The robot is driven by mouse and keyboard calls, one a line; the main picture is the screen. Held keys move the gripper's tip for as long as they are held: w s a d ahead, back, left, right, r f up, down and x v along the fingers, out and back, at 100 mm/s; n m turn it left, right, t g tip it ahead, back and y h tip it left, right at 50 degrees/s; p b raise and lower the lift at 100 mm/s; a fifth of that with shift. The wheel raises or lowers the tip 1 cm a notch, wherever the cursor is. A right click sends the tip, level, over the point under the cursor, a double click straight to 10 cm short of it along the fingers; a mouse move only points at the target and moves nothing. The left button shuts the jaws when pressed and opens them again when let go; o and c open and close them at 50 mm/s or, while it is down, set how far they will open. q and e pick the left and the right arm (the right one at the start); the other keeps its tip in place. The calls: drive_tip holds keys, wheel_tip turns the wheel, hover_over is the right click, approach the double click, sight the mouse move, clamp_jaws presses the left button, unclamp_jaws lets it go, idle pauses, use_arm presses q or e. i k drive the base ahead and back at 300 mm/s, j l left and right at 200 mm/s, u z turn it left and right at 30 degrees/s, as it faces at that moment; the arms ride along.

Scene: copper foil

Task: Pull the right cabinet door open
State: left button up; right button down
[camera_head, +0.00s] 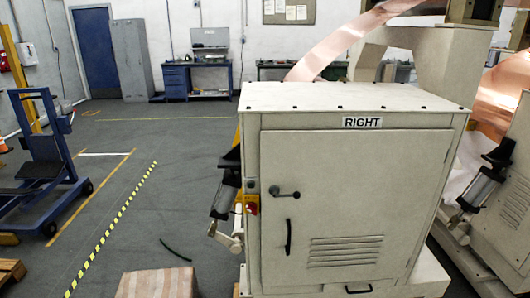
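A pale grey-beige cabinet (360,98) stands close in front of me, right of centre. Its front door (395,190) looks shut flush with the frame and carries a "RIGHT" label (362,122) above it. A black lever latch (285,192) on a round boss sits at the door's upper left. A vertical black pull handle (288,237) is below it. Louvred vents (345,250) are low on the door. A dark bar (358,289) shows at the bottom edge, partly cut off. Neither of my grippers is in view.
A yellow-red switch (251,205) and a cylinder mechanism (226,190) stick out at the cabinet's left. A cardboard-like box (158,284) lies at the bottom left. A blue lift frame (45,160) stands far left. The floor between is mostly clear. Another machine (515,215) is at right.

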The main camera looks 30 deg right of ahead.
sight(360, 214)
drive_tip(key=z, duration=1.75)
